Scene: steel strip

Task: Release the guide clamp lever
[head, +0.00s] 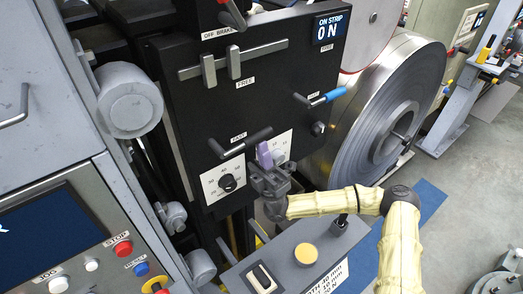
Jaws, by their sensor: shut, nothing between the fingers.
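A black lever (246,142) sticks out from the dark machine panel (200,115), angled up to the right. A "FAST" label is just above it, and a "FREE" label is higher, under the guide rail. A second lever with a blue handle (328,96) is to the right, beside its own "FAST" label, with "FREE" above. No label naming the guide clamp is readable. My gripper (266,168) is shut and empty in front of the panel, below and right of the black lever's end. A purplish piece shows at its tip. Contact with the lever cannot be told.
Two grey guide blocks (221,66) sit on a rail (265,50) above. White dial plates flank my gripper; one carries a black knob (228,183). A steel coil (365,125) stands at right. A box with a yellow button (306,254) is below.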

